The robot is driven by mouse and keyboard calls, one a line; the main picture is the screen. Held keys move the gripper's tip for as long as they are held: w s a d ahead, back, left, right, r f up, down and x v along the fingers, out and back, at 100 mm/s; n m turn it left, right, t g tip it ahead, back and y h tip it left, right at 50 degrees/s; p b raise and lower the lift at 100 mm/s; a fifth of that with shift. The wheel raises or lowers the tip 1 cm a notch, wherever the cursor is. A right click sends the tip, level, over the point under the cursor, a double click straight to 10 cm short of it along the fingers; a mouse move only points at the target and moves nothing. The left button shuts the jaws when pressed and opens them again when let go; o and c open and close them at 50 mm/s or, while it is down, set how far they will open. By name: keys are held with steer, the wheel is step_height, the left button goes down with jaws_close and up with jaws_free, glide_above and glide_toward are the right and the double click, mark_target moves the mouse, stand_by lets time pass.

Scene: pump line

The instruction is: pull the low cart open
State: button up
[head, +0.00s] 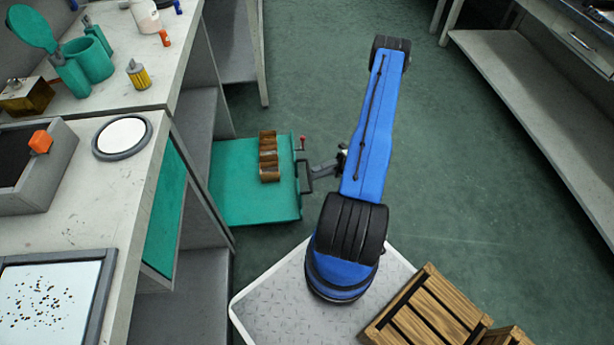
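The low cart (235,195) is a flat teal platform near the floor, partly out from under the bench on the left. Its left part is hidden by the bench. A dark handle (305,178) stands on its right edge, with a small red-tipped lever (302,142) beside it. A brown ribbed part (269,158) sits on the platform. My gripper (314,172) is at the handle, reaching it from the right. It is too small to tell whether the fingers are closed around the handle or only beside it.
The bench (75,225) on the left holds a tray, a round pad and teal containers. A wooden crate (425,312) is at the bottom right. A low shelf (530,110) stands at the right. The green floor (460,200) between is clear.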

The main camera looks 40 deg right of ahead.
steer(key=v, duration=0.9)
steer(key=shift+d, duration=0.25)
steer(key=shift+f, duration=0.1)
